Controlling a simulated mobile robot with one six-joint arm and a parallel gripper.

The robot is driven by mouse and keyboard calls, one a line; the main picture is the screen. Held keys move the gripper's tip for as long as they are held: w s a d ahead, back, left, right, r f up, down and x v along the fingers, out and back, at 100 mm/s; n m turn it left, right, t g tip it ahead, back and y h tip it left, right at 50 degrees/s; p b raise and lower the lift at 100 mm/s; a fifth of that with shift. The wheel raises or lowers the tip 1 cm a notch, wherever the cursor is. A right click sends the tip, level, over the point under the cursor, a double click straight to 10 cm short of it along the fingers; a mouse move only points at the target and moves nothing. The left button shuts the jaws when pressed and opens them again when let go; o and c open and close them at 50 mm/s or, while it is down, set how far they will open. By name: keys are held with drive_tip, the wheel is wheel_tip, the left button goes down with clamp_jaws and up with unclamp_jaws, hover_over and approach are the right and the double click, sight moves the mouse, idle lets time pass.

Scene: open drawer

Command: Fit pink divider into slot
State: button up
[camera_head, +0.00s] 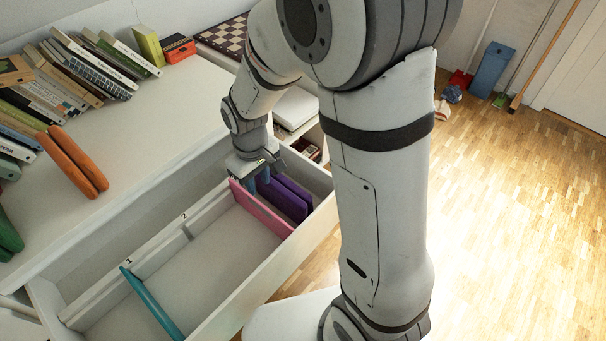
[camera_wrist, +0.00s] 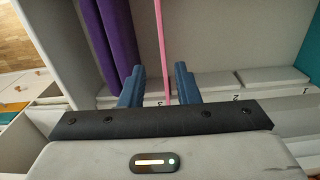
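The pink divider (camera_head: 262,210) stands upright across the open drawer, to the right of the teal divider. In the wrist view the pink divider (camera_wrist: 161,40) runs down between my two fingers to the slotted rail (camera_wrist: 215,95), close to the label 3. My gripper (camera_head: 262,178) is over the divider's far end. In the wrist view my gripper (camera_wrist: 159,84) is open, with a gap on each side of the divider. The divider's lower edge and its seat at the rail are hidden, so I cannot tell how deep it sits.
The teal divider (camera_head: 151,302) stands near label 1. Purple items (camera_head: 288,199) stand in the drawer's right compartment, close to my gripper. The drawer's front wall (camera_head: 262,272) borders the compartments. Books (camera_head: 75,70) and an orange object (camera_head: 72,163) lie on the top surface.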

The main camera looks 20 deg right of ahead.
drive_tip(key=s+d+r+m+t, duration=0.1)
drive_tip(key=s+d+r+m, duration=0.5)
drive_tip(key=s+d+r, duration=0.5)
drive_tip(key=shift+s+d+r+m+t, duration=0.3)
drive_tip(key=shift+s+d+r+t, duration=0.1)
drive_tip(key=shift+d+r, duration=0.35)
drive_tip(key=shift+r, duration=0.15)
